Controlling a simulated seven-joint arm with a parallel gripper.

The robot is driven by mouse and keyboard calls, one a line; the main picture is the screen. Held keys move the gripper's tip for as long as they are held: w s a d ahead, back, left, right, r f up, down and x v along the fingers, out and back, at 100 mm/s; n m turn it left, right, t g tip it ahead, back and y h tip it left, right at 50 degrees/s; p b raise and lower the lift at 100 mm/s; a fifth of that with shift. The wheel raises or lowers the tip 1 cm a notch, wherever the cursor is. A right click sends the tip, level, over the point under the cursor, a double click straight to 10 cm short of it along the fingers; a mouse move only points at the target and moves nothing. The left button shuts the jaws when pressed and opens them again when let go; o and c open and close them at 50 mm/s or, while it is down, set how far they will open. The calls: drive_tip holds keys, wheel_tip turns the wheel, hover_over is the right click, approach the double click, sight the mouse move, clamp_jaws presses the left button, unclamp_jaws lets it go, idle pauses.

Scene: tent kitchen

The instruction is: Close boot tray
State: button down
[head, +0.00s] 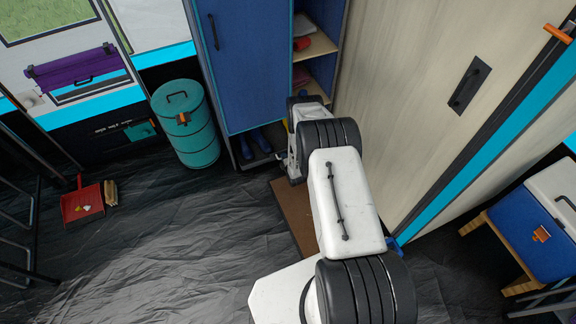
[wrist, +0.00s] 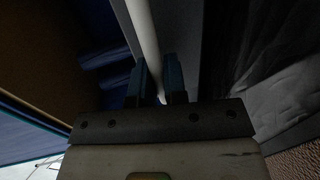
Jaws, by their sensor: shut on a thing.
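The boot tray (head: 256,161) is the low dark unit at the foot of the blue cabinet, with blue boots (head: 262,140) inside. My arm reaches down in front of it and hides its right part. In the wrist view, my gripper (wrist: 157,72) has its two dark blue fingers on either side of a pale round bar (wrist: 144,30), shut on it. The bar runs along the edge of a dark grey panel, apparently the tray's front. Blue boots (wrist: 103,58) show to the left of the bar.
The blue cabinet door (head: 248,70) stands above the tray. Open shelves (head: 315,48) are to its right, beside a tall pale panel (head: 430,80). A teal canister (head: 186,130) stands left of the tray. A brown mat (head: 295,215) lies in front.

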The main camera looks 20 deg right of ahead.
sight(282, 151)
drive_tip(key=x, duration=0.2)
drive_tip(key=r+x, duration=0.1)
drive_tip(key=x, duration=0.4)
drive_tip(key=shift+w+d+r, duration=0.1)
drive_tip(key=shift+w+r, duration=0.2)
drive_tip(key=shift+w, duration=0.05)
drive_tip(key=c, duration=1.2)
unclamp_jaws()
drive_tip(key=shift+s, duration=0.2)
drive_tip(key=shift+v, duration=3.8)
drive_tip(key=shift+w+r, duration=0.1)
